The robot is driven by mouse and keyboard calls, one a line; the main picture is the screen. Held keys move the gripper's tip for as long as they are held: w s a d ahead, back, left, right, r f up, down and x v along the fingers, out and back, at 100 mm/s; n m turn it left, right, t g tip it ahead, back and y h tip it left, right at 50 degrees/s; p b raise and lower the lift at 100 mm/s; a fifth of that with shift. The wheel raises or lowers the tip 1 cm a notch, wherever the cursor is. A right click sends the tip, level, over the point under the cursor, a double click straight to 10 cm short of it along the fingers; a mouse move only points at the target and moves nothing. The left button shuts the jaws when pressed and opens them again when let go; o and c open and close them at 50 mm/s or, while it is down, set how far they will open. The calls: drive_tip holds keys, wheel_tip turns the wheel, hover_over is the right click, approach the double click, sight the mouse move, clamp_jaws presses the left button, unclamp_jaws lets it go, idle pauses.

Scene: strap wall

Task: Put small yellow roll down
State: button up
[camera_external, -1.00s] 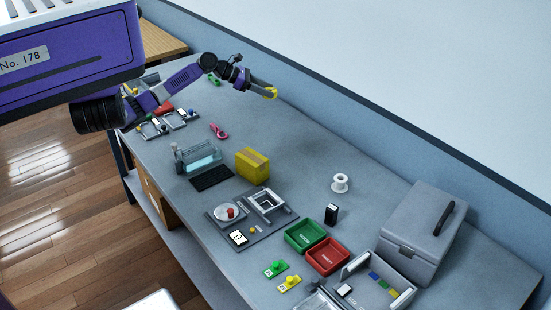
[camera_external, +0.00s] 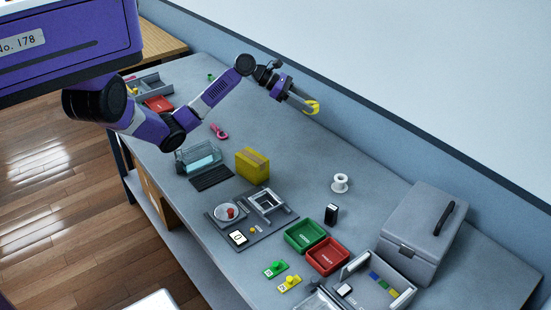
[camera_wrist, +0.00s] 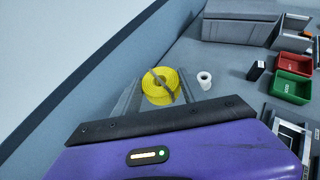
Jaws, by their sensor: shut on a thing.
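The small yellow roll (camera_external: 312,107) is held at the tip of my gripper (camera_external: 304,103), over the far side of the bench close to the wall. In the wrist view the yellow roll (camera_wrist: 160,86) sits between the grey fingers, with a grey strip crossing its face. My gripper is shut on it. The roll looks raised above the bench (camera_external: 300,150), though its exact height is hard to tell.
A white spool (camera_external: 340,183) stands on the bench to the right, and it also shows in the wrist view (camera_wrist: 204,80). A yellow box (camera_external: 252,165), a black box (camera_external: 331,214), green tray (camera_external: 305,236), red tray (camera_external: 328,256) and large grey case (camera_external: 424,232) stand nearby.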

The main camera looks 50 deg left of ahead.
wheel_tip(320, 180, down, 2)
drive_tip(key=s+a, duration=0.1)
drive_tip(key=a, duration=0.1)
drive_tip(key=p, duration=0.2)
hover_over(298, 159)
wheel_tip(298, 159, down, 16)
drive_tip(key=shift+w+r, duration=0.1)
drive_tip(key=shift+r, duration=0.1)
drive_tip(key=shift+f+b, duration=0.3)
drive_tip(key=shift+f, duration=1.75)
drive_tip(key=shift+f, duration=0.25)
drive_tip(key=o, duration=1.4)
drive_tip(key=shift+r, duration=0.1)
drive_tip(key=shift+c, duration=0.2)
